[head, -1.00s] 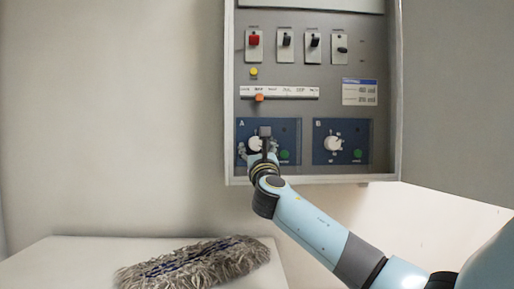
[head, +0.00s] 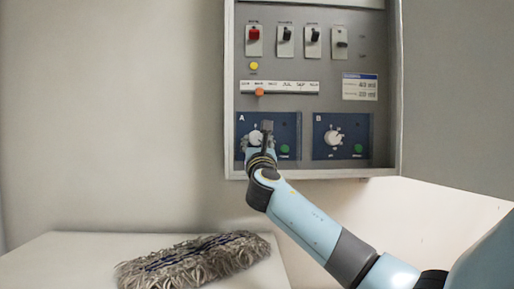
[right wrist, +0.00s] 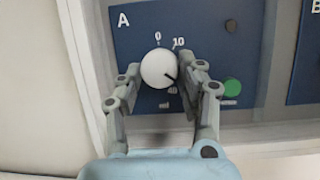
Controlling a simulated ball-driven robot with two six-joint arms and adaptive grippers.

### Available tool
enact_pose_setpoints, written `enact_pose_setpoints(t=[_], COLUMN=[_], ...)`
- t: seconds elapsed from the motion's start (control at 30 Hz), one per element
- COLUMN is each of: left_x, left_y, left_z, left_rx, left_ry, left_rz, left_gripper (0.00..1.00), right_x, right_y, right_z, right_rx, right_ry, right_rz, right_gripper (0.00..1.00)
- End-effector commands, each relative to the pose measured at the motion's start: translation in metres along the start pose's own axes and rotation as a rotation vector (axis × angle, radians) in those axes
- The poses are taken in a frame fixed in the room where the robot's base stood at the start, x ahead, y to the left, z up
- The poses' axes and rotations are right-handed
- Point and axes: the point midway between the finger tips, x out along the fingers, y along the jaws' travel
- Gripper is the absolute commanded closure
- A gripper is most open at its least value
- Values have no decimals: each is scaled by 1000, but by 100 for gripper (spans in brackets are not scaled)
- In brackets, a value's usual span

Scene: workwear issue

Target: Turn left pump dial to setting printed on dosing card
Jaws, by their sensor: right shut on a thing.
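The left pump dial is the round white knob (right wrist: 158,68) on blue panel A; part of it shows in the head view (head: 255,137). Its dark pointer line points down and right. Printed marks 0, 10 and 40 show around it. My right gripper (right wrist: 161,72) is shut on this knob, one finger on each side; in the head view the gripper (head: 266,134) hides part of panel A. The dosing card (head: 360,87) is a white label with a blue header at the panel's right; its two "ml" lines are too blurred to read surely. My left gripper is out of view.
Panel B has a similar white knob (head: 334,138) to the right. Green buttons (right wrist: 231,88) sit beside both dials. Above are several switches, a yellow lamp (head: 253,66) and an orange slider (head: 259,92). A grey mop head (head: 195,259) lies on the white surface below.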

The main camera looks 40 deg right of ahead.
Motion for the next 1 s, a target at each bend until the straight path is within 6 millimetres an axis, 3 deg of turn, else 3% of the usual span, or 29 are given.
enact_pose_setpoints(t=[0.5,1.0], left_x=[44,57], left_y=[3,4], left_z=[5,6], left_rx=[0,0], left_ry=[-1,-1], left_rz=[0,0], left_gripper=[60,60], right_x=[-1,0], right_y=[4,6], right_z=[-2,0], right_rx=[369,541], right_ry=[-20,-28], right_rz=[-154,-227], right_gripper=[94,94])
